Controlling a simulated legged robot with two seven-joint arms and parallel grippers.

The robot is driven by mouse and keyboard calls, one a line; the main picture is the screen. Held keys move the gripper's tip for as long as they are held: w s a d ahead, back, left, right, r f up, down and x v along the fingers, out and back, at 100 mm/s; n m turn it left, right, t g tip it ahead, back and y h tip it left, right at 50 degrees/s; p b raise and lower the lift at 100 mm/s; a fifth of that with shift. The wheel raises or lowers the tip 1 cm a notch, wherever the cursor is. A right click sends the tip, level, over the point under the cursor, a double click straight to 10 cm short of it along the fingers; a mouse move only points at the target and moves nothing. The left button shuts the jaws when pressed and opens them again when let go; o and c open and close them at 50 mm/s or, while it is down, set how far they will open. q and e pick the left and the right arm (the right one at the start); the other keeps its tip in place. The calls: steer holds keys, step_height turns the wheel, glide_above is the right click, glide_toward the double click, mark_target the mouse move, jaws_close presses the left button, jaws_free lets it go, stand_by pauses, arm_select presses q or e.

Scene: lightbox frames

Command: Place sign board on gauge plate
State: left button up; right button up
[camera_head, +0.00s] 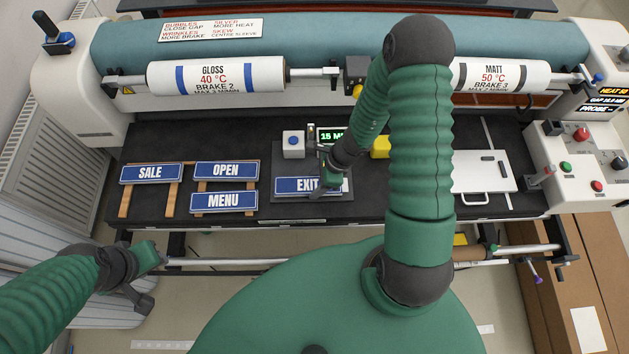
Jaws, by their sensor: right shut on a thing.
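The blue EXIT sign board (294,186) is over the lower part of the dark grey gauge plate (290,164), its long side nearly parallel to the plate's front edge. My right gripper (328,186) is shut on the board's right end and hides part of it. I cannot tell whether the board touches the plate. A blue-topped block (293,144) and a small green display (333,135), partly hidden by my arm, are at the plate's back. My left gripper (146,280) is low at the left, off the table, with no board at it; its jaw opening is unclear.
SALE (150,173), OPEN (226,169) and MENU (223,202) boards lie on wooden strips left of the plate. Rollers labelled GLOSS (216,76) and MATT (500,75) span the back. A white handled plate (482,172) and button panel (580,166) are right.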

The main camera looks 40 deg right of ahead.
steer(key=o, duration=1.1)
steer(key=shift+d+f, duration=0.15)
steer(key=shift+d, duration=0.2)
steer(key=shift+c, duration=0.2)
steer(key=o, duration=0.4)
steer(key=shift+d+f, duration=0.1)
steer(key=shift+d, duration=0.65)
steer(key=shift+w+a, duration=0.1)
steer(key=shift+a, duration=0.5)
steer(key=shift+r+p, duration=0.35)
steer(key=d+p+v, duration=0.1)
steer(key=p+v, duration=0.2)
steer(key=v, duration=0.8)
arm_select(q)
steer(key=shift+d+r, duration=0.35)
steer(key=shift+r, duration=0.3)
steer(key=shift+d+r, duration=0.3)
steer(key=shift+r, duration=0.35)
steer(key=shift+d+r, duration=0.35)
steer(key=shift+r, duration=0.3)
arm_select(e)
steer(key=shift+s+a+r+n+h, duration=0.5)
steer(key=shift+a+r+n, duration=1.2)
steer(key=shift+n, duration=2.35)
steer(key=shift+s+a+r+n+h, duration=0.25)
steer(key=shift+a+r+n+h, duration=0.7)
steer(key=shift+r+n, duration=2.2)
steer(key=shift+s+a+r+n+h, duration=0.4)
steer(key=shift+a+r+n, duration=0.95)
steer(key=shift+n, duration=3.55)
